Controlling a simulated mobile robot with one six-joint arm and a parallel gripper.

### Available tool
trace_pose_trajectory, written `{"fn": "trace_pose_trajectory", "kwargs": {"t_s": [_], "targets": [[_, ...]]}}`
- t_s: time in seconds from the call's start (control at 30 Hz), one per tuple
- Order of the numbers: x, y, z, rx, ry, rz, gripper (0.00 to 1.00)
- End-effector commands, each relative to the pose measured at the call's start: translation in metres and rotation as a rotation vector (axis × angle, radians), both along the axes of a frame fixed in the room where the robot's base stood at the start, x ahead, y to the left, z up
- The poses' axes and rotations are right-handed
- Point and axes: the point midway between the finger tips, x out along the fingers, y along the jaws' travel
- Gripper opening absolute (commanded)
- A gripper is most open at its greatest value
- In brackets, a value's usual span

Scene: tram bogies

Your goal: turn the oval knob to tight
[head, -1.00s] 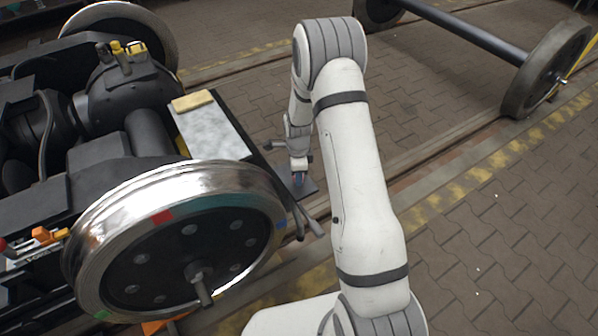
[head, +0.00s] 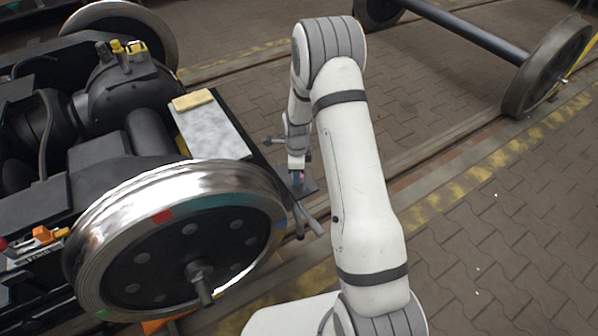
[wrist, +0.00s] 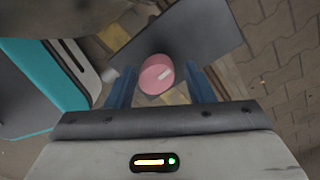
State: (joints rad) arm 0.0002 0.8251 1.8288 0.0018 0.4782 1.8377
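The oval knob (wrist: 156,74) is pink with a short white mark, and it sits on a dark grey plate (wrist: 205,35) in the wrist view. The white mark points up and to the right. My gripper (wrist: 161,82) has its two blue fingers on either side of the knob, with a gap visible at least on the right. It looks open, around the knob and not pressed on it. In the head view my gripper (head: 297,178) points down at the plate (head: 308,188) beside the bogie's end. The knob is mostly hidden there, and no tight marking is readable.
A shiny wheel (head: 180,235) and the dark bogie frame stand left of my arm. A teal-edged part (wrist: 62,75) lies left of my gripper. Paved floor on the right is open, with a loose wheelset (head: 548,68) behind.

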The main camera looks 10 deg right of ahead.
Motion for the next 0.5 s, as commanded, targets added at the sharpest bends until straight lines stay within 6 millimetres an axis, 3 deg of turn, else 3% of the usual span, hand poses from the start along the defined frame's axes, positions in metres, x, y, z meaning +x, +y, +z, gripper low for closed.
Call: {"fn": "trace_pose_trajectory", "kwargs": {"t_s": [0.1,0.33,0.5], "targets": [[-0.001,-0.001,-0.001,0.0,0.003,-0.001,0.58],[-0.003,-0.001,-0.001,-0.001,0.008,-0.001,0.59],[-0.002,-0.001,0.016,-0.001,0.004,-0.001,0.59]]}}
